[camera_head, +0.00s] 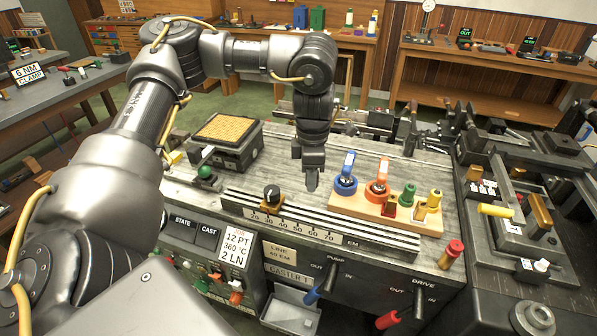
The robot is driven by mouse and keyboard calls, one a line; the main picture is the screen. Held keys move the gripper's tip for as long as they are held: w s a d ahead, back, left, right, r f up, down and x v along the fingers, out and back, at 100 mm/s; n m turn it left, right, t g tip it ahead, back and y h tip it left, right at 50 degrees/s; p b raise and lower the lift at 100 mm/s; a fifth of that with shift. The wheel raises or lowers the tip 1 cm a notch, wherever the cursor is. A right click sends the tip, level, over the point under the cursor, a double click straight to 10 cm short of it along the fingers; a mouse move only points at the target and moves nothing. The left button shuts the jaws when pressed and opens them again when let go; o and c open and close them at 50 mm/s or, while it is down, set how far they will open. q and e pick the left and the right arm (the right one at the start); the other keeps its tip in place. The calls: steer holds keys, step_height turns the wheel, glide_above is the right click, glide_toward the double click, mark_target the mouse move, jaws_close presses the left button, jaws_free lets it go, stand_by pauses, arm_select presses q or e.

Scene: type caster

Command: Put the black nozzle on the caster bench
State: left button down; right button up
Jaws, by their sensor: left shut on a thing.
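My left gripper (311,178) points straight down above the caster bench (300,172), just left of the wooden board. It is shut on a small dark piece at its fingertips, which looks like the black nozzle (312,184). The fingers and their dark colour hide most of its shape. I cannot tell whether it touches the bench top. The bench has a numbered scale rail (335,226) along its front, with a black knob (271,193) on it. My right gripper is not in view.
A wooden board (345,207) right of the gripper holds a blue piece (346,185), an orange piece (377,190), a green piece (407,195) and yellow pieces (432,201). A block with a yellow gridded top (229,130) stands left. Dark machinery (520,195) fills the right side.

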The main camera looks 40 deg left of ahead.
arm_select(q)
steer(key=shift+w+a, duration=0.1)
steer(key=shift+a, duration=0.05)
steer(key=w+a+f+p, duration=0.2)
steer(key=w+a+f, duration=0.25)
steer(key=a, duration=0.35)
glide_above(292, 191)
steer(key=f, duration=0.4)
steer(key=shift+s+d+f+b, duration=0.1)
steer(key=shift+d+f+b, duration=0.2)
steer(key=shift+f, duration=0.1)
steer(key=shift+a+f, duration=0.25)
steer(key=shift+f, duration=0.15)
step_height(292, 191, down, 2)
steer(key=shift+f+p, duration=0.15)
steer(key=shift+p, duration=0.15)
steer(key=shift+f, duration=0.3)
